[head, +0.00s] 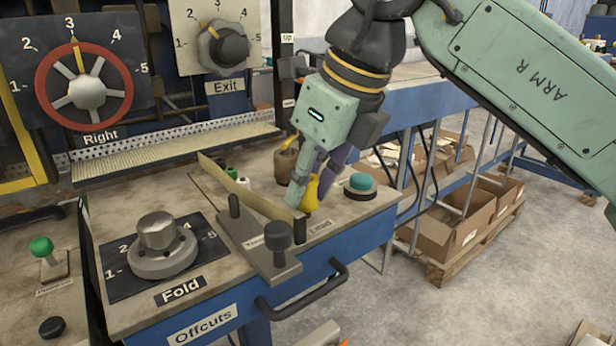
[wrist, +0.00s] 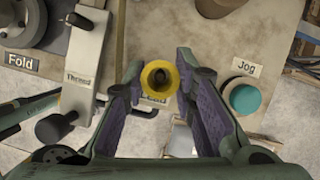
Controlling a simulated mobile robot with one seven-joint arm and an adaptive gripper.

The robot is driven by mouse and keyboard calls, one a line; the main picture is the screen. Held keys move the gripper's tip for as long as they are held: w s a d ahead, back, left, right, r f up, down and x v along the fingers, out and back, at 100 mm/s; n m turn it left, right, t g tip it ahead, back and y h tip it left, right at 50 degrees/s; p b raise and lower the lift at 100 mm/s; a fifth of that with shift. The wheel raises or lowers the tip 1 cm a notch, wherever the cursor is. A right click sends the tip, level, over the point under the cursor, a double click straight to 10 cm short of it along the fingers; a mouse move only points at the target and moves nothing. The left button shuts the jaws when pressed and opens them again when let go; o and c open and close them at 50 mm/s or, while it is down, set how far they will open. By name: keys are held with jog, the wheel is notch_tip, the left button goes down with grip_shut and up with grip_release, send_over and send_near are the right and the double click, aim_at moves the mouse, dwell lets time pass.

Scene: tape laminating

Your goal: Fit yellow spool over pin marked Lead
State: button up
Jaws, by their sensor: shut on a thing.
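The yellow spool (head: 311,196) is held between the fingertips of my gripper (head: 303,188), above the right part of the bench top. In the wrist view, the spool (wrist: 160,80) is seen end-on between the two purple-padded fingers, with its dark centre hole facing the camera.
The grey Thread plate with a black knob (head: 278,235) stands close left of the spool. A teal Jog button (head: 360,183) is to the right. A brown cup (head: 285,165) and small green and white spools (head: 242,182) stand behind. A thin upright strip (head: 235,188) runs across the bench.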

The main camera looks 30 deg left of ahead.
jog(key=shift+f, duration=0.25)
jog(key=o, duration=0.9)
jog(key=v, duration=1.2)
dwell(0.4)
